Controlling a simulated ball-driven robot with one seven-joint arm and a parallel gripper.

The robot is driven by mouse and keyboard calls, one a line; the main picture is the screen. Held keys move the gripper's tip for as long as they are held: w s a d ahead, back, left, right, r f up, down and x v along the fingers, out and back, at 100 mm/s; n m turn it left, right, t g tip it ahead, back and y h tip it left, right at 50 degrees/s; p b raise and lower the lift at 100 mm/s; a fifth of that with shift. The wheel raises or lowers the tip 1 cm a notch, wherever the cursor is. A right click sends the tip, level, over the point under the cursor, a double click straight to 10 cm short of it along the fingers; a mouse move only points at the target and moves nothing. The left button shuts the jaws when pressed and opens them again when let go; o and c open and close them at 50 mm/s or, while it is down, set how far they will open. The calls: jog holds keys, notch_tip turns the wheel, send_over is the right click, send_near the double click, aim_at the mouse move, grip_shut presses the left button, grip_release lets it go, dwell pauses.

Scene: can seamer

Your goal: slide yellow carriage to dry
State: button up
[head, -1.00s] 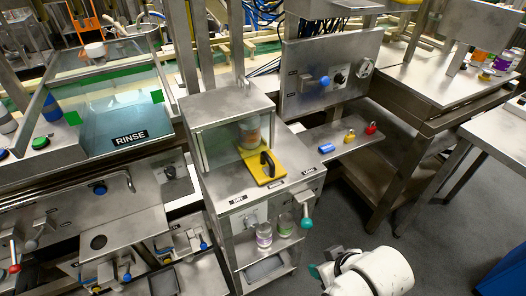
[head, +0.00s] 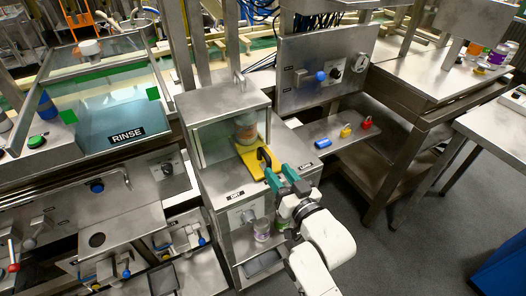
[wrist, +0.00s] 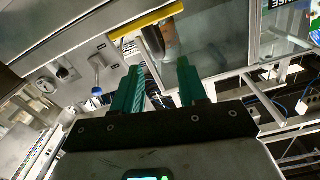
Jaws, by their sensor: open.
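The yellow carriage (head: 252,161) sits on the steel top of the seamer cabinet, partly inside its clear-sided housing. A black handle (head: 263,157) stands on it. A can (head: 245,129) stands on the carriage's rear part, inside the housing. The DRY label (head: 235,194) is on the cabinet's front edge, at the left. My gripper (head: 278,178) is open, its teal fingers at the carriage's front right, close to the handle; contact cannot be told. In the wrist view the carriage's yellow edge (wrist: 147,24) lies beyond the parted fingers. My gripper hides the middle label.
The housing (head: 222,105) rises behind the carriage. A side shelf (head: 338,134) at the right holds blue, yellow and red padlock-like pieces. A control panel (head: 325,75) stands above it. Below, a can (head: 262,229) stands on the cabinet's lower shelf. The RINSE tank (head: 120,108) is at the left.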

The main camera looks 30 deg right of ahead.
aim_at(268, 159)
jog(key=w, duration=0.9)
jog(key=shift+w, duration=0.15)
jog(key=shift+c, duration=0.2)
grip_shut()
